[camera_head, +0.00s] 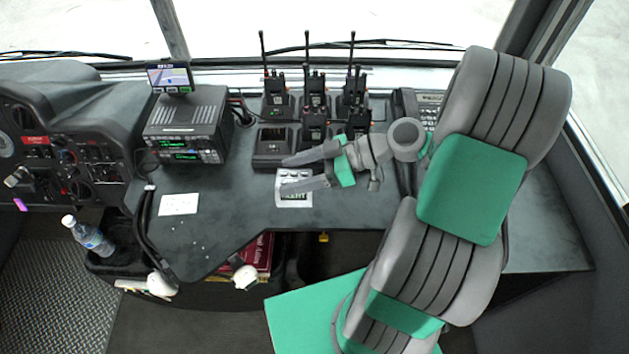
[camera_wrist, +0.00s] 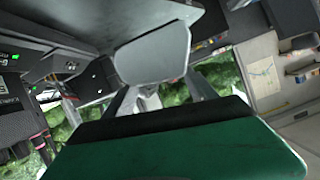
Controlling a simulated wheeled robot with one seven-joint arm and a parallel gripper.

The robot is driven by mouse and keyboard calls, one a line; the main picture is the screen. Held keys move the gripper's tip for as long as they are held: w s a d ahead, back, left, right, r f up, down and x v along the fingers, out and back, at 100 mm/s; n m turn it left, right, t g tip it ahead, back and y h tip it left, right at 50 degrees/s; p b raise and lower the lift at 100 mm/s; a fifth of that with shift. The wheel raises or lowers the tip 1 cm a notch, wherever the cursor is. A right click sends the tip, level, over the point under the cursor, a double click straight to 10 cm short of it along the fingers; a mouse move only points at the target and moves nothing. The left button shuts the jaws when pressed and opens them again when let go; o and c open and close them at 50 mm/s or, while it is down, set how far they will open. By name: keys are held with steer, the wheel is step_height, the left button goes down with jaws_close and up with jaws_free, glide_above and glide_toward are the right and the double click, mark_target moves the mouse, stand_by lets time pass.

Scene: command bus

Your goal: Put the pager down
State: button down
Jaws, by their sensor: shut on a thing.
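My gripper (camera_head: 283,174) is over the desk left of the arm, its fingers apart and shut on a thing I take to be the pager. A small pale-framed thing with a dark, lettered face, seemingly the pager (camera_head: 294,198), shows at the fingertips; the lower finger crosses it. I cannot tell its height above the desk. In the wrist view a flat grey rounded shape, perhaps the pager (camera_wrist: 152,58), spans the finger ends. Its face is hidden there. The desk (camera_head: 232,205) lies below.
Several handheld radios (camera_head: 315,92) stand in chargers behind the gripper. A radio console (camera_head: 187,122) with a small screen is at left, a desk phone (camera_head: 429,105) at right. A white paper (camera_head: 178,204) lies left. The desk between paper and gripper is clear.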

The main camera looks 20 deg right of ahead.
steer(key=w+d+f, duration=0.1)
steer(key=d+f, duration=0.1)
steer(key=w+d+f, duration=0.1)
steer(key=d+f, duration=0.3)
steer(key=shift+w+f, duration=0.4)
step_height(320, 180, down, 3)
steer(key=shift+a+r+p, duration=0.1)
steer(key=shift+p, duration=0.35)
steer(key=shift+c, duration=1.2)
jaws_free()
